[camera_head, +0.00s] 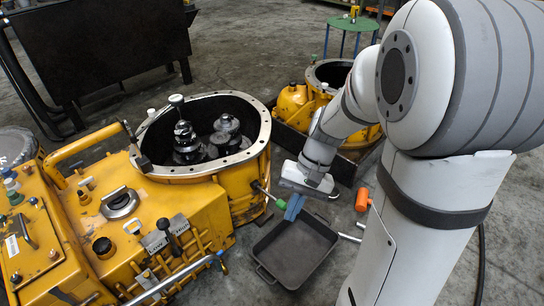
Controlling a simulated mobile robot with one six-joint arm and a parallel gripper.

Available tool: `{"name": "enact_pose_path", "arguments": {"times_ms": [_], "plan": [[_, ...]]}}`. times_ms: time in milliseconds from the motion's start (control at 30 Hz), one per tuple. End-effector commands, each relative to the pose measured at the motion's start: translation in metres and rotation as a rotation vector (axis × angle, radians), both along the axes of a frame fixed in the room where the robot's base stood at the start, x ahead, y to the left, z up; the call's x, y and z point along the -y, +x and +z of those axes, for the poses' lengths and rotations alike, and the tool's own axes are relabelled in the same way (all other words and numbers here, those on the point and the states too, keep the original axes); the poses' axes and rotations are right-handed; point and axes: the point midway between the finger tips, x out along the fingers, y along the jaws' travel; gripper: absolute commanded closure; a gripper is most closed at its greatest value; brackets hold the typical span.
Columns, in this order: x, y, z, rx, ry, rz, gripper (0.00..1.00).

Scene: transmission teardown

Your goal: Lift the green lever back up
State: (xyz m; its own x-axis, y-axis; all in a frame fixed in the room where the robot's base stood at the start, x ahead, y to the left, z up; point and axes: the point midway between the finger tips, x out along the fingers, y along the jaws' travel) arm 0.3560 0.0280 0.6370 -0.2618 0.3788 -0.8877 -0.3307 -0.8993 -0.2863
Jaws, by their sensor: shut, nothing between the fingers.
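The green lever (281,204) is a thin rod with a green tip. It sticks out from the right side of the yellow transmission housing (210,205) and slants down to the right. My gripper (292,211) has blue fingers that point down, just right of the green tip. The fingers look closed together with nothing between them. They appear close beside the tip; I cannot tell if they touch it.
A black tray (318,224) lies on the floor below my gripper. An orange-headed tool (363,200) is to its right. A second yellow housing (291,103) stands behind my arm. A green stool (352,24) is farther back.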

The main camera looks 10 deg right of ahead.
Motion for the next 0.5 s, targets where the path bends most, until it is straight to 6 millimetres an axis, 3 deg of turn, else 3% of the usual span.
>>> {"name": "enact_pose_path", "arguments": {"times_ms": [267, 500], "plan": [[-0.010, 0.057, -0.059, -0.270, 0.337, -0.266, 1.00], [-0.001, 0.109, -0.120, -0.420, 0.646, -0.522, 1.00]]}}
